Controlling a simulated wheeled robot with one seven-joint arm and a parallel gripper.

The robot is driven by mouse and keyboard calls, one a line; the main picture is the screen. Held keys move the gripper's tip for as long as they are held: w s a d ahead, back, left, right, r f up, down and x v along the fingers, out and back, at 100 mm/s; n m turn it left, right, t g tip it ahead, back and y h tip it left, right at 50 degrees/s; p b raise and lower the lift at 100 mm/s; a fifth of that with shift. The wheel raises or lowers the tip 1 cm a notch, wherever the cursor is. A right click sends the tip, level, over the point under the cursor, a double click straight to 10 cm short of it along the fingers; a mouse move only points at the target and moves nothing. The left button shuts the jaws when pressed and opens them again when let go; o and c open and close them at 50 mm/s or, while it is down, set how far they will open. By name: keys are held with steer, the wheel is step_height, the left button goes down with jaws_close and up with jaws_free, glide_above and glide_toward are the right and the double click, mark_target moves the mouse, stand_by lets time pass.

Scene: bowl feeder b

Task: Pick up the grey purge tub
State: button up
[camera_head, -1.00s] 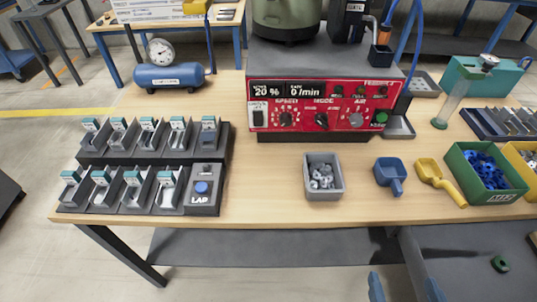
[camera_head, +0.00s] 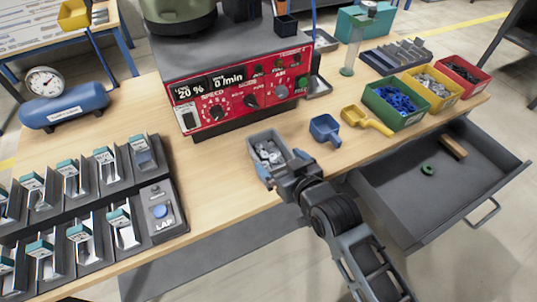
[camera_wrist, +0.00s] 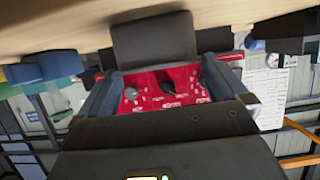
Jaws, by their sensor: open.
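The grey purge tub (camera_head: 253,151) stands upright on the wooden bench near its front edge, with silvery metal parts inside. My gripper (camera_head: 285,168) is at the tub's near side, with one finger toward each side of it; it partly hides the near wall. In the wrist view, which looks upside down, the tub (camera_wrist: 154,42) shows as a plain grey block beyond and between the two spread fingers of my gripper (camera_wrist: 158,88). The fingers are open and hold nothing. Whether they touch the tub is not clear.
A blue scoop (camera_head: 325,130) and a yellow scoop (camera_head: 366,120) lie right of the tub. The red control panel (camera_head: 240,100) stands behind it. The black LAP rack (camera_head: 165,225) is at left. An open grey drawer (camera_head: 440,185) juts out at right, below green, yellow and red bins.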

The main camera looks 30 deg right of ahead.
mark_target(272, 163)
steer(key=x, duration=0.5)
steer(key=shift+w, duration=0.25)
steer(key=c, duration=0.8)
